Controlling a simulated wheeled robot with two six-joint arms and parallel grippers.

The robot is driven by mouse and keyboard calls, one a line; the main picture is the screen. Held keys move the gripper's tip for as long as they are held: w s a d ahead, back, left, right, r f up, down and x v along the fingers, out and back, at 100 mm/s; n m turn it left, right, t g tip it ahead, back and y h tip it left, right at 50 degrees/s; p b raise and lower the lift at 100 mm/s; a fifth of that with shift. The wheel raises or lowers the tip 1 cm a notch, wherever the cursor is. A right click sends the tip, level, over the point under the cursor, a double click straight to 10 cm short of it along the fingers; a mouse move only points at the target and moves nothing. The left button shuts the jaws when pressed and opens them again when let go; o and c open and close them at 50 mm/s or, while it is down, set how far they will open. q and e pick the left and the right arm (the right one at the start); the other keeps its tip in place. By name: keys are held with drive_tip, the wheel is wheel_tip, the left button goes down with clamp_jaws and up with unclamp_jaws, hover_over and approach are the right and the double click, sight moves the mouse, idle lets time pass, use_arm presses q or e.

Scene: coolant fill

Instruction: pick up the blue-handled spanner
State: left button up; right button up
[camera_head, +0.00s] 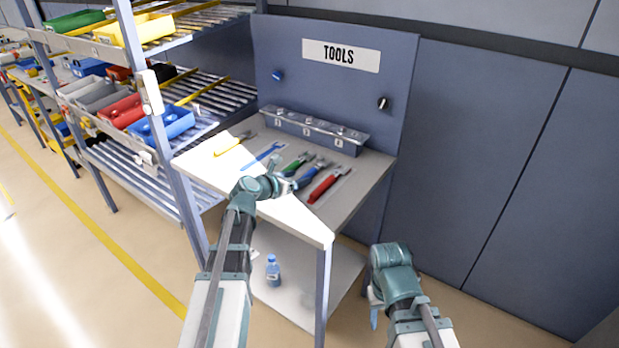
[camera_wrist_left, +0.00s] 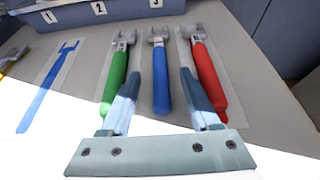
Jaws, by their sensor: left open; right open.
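The blue-handled spanner (camera_head: 312,175) lies on the tool table between a green-handled tool (camera_head: 292,164) and a red-handled one (camera_head: 328,184). In the left wrist view the blue-handled spanner (camera_wrist_left: 161,88) points away from me, its grey head at the far end. My left gripper (camera_head: 289,184) is over the table's near side. In the left wrist view its open fingers (camera_wrist_left: 159,70) appear on either side of the blue handle, with nothing between them gripped; their height above it is unclear. My right gripper (camera_head: 374,305) hangs low beside the table, partly hidden by its wrist.
A blue spanner shape (camera_head: 263,153) and a yellow-handled tool (camera_head: 229,143) lie further left. A numbered grey holder (camera_head: 315,130) stands at the table's back, before the TOOLS panel (camera_head: 290,60). A bottle (camera_head: 272,270) stands on the lower shelf. A bin rack is left.

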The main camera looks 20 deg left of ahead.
sight(306, 175)
use_arm(q)
drive_tip(key=b+x, duration=0.2)
drive_tip(key=x, duration=0.3)
drive_tip(key=shift+w+f, duration=0.1)
drive_tip(key=shift+f, duration=0.05)
clamp_jaws()
